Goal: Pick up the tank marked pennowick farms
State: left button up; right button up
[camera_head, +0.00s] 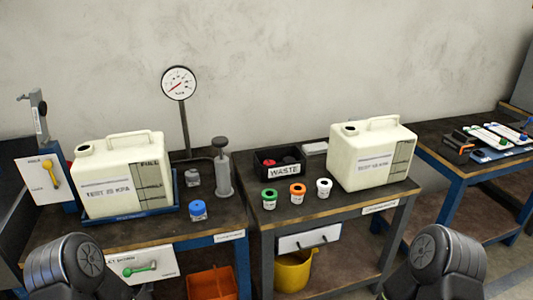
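Two cream tanks with top handles stand upright on the workbenches. The left tank (122,172) sits in a blue tray (130,218) and has a label that seems to read "TEST 25 KPA". The right tank (371,153) stands on the middle bench with a similar label, its number too small to read surely. Both have a grey strip on the right of the front. I cannot read "pennowick farms" on either tank. Dark parts of my arms show at the bottom left and bottom right. Neither gripper is in view, and nothing touches either tank.
A pressure gauge (178,84) and a grey hand pump (221,168) stand between the tanks. A yellow bucket (293,270) is below.

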aim_at(374, 152)
jog(key=i+l+z, duration=0.15)
jog(key=z, duration=0.25)
jog(key=i+l+z, duration=0.15)
jog(key=z, duration=0.25)
jog(key=i+z, duration=0.15)
jog(key=z, duration=0.25)
jog(key=i+j+z, duration=0.1)
jog(key=i+z, duration=0.3)
jog(key=i, duration=1)
